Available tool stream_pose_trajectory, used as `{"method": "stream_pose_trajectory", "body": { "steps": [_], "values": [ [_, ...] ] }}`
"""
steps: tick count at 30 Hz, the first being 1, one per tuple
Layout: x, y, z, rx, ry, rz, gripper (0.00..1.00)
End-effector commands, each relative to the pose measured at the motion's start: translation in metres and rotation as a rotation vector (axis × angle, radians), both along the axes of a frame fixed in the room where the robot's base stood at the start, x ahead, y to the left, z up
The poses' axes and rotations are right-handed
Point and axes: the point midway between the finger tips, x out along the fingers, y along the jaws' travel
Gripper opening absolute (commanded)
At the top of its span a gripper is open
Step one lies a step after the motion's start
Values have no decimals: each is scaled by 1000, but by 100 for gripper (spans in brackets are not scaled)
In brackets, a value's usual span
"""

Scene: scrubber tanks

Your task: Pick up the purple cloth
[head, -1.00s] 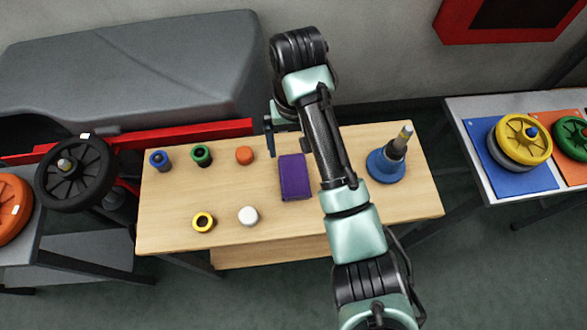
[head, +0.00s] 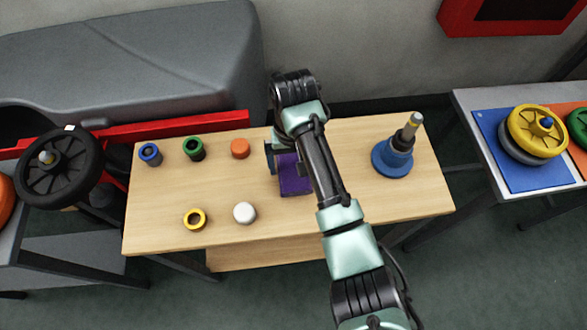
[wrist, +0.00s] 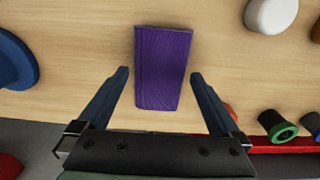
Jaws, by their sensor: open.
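The purple cloth (head: 294,178) is a folded, flat rectangle on the wooden table, near its middle. In the head view my arm and gripper hide its far part. The whole top of the cloth shows in the wrist view (wrist: 162,68). My gripper (wrist: 162,80) is open, with one blue finger on each side of the cloth's near end in the wrist view. The fingers look apart from the cloth, and I cannot tell how far above the table they are. In the head view a blue finger (head: 271,158) shows just left of the cloth.
Left of the cloth stand an orange piece (head: 240,148), a white one (head: 244,212), and green (head: 194,148), blue (head: 150,154) and yellow (head: 195,219) rings. A blue-based post (head: 392,158) stands at right.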

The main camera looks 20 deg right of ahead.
Motion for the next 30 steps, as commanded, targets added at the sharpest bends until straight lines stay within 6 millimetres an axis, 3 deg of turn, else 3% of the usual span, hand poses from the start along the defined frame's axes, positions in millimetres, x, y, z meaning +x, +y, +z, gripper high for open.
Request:
{"method": "stream_pose_trajectory", "body": {
  "steps": [9, 20, 30],
  "values": [
    [0, 0, -7, 0, 0, 1, 100],
    [0, 0, -6, 1, -1, 1, 35],
    [1, 0, 3, 0, -4, 1, 33]
  ]
}}
